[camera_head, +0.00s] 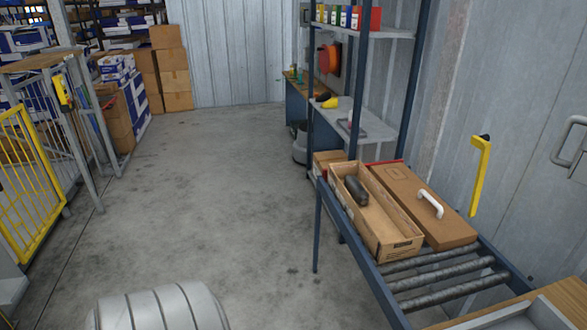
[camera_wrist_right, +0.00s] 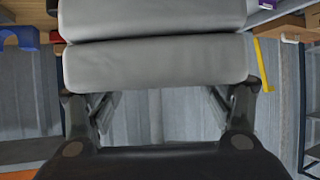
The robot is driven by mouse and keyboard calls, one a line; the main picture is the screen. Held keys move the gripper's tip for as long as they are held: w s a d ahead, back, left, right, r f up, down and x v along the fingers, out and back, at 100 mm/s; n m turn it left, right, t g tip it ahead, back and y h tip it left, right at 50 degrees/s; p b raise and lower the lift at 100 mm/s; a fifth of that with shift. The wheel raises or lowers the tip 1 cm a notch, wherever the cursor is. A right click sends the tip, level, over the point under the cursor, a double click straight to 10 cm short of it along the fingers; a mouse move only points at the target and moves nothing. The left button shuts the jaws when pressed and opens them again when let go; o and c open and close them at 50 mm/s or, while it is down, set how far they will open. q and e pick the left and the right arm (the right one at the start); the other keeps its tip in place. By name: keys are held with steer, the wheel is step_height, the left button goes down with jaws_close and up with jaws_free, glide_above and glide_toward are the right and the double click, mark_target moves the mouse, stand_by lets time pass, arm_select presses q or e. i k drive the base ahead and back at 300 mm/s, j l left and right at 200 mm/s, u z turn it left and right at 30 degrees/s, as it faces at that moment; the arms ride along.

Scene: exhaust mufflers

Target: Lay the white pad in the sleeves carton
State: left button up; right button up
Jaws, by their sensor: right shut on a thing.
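My right gripper (camera_wrist_right: 160,92) is shut on a pale grey-white, padded-looking thing (camera_wrist_right: 155,65), which I take for the white pad. It fills the upper middle of the right wrist view, with a groove across it and a finger at each side. In the head view a whitish ribbed thing (camera_head: 160,308) at the bottom edge looks like the same pad, cut off by the frame. The open long carton (camera_head: 398,244), likely the sleeves carton, rests on the roller conveyor at right, away from the pad. A dark sleeve (camera_head: 356,190) lies in its far part. My left gripper is not seen.
A closed brown carton (camera_head: 405,190) with a white handle (camera_head: 430,203) lies right beside the open carton. Bare rollers (camera_head: 450,285) are nearer. A blue-framed shelf (camera_head: 375,108) stands behind. A yellow gate (camera_head: 30,180) is at left. The middle floor is clear.

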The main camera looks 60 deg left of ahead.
mark_target(383, 235)
steer(key=i+j+u, duration=0.2)
steer(key=u, duration=0.15)
steer(key=i+j+u, duration=0.5)
steer(key=u, duration=0.2)
steer(key=i+j, duration=0.3)
steer(key=i, duration=0.15)
steer(key=i+j, duration=0.25)
steer(key=i, duration=0.15)
